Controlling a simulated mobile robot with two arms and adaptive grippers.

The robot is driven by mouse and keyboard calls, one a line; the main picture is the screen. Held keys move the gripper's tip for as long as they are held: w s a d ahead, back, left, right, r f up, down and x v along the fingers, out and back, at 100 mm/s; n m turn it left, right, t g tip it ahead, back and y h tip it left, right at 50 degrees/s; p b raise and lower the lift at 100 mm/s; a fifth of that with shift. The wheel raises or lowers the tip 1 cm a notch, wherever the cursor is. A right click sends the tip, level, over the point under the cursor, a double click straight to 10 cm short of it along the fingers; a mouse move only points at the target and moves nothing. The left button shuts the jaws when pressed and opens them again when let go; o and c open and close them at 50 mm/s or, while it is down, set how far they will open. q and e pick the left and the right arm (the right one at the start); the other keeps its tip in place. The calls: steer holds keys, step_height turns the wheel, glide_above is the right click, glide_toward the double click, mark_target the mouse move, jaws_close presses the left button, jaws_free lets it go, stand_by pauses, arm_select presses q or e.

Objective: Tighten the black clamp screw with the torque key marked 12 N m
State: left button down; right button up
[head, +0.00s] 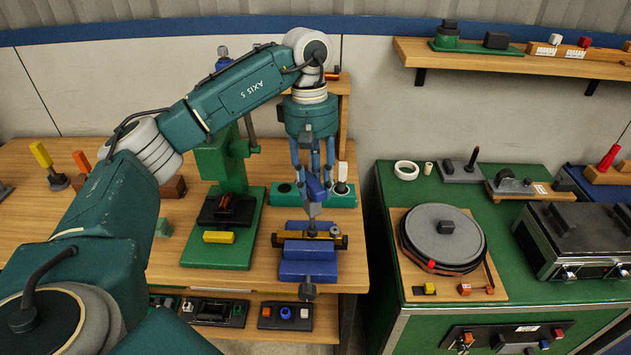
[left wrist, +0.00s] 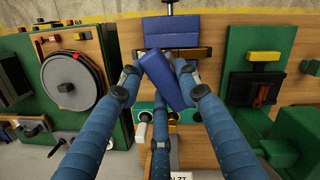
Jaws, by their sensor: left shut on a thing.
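My left gripper (head: 314,180) is shut on a blue-handled tool (head: 315,189), which seems to be the torque key. In the left wrist view the blue handle (left wrist: 168,76) lies tilted between the fingers of the gripper (left wrist: 156,72). No 12 N m mark can be read. The key points down over a blue vise (head: 308,269), and its lower end is close to a dark bar (head: 329,242) held across the vise. The bar also shows in the left wrist view (left wrist: 202,52). My right gripper is not in view.
A green press (head: 219,165) stands left of the vise. A green box with round buttons (head: 343,199) is behind it. A green cabinet to the right carries a round grey-topped turntable (head: 440,232). Yellow (head: 41,155) and orange (head: 81,161) handles stand at the far left.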

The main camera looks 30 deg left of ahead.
arm_select(q)
steer(key=m, duration=0.3)
steer(key=shift+d+m, duration=0.1)
steer(key=shift+m, duration=0.3)
steer(key=shift+r+m+y+p, duration=0.3)
steer(key=shift+r+p, duration=0.3)
steer(key=shift+r, duration=0.3)
step_height(320, 180, up, 6)
steer(key=p, duration=0.4)
steer(key=shift+s, duration=0.1)
steer(key=shift+f, duration=0.1)
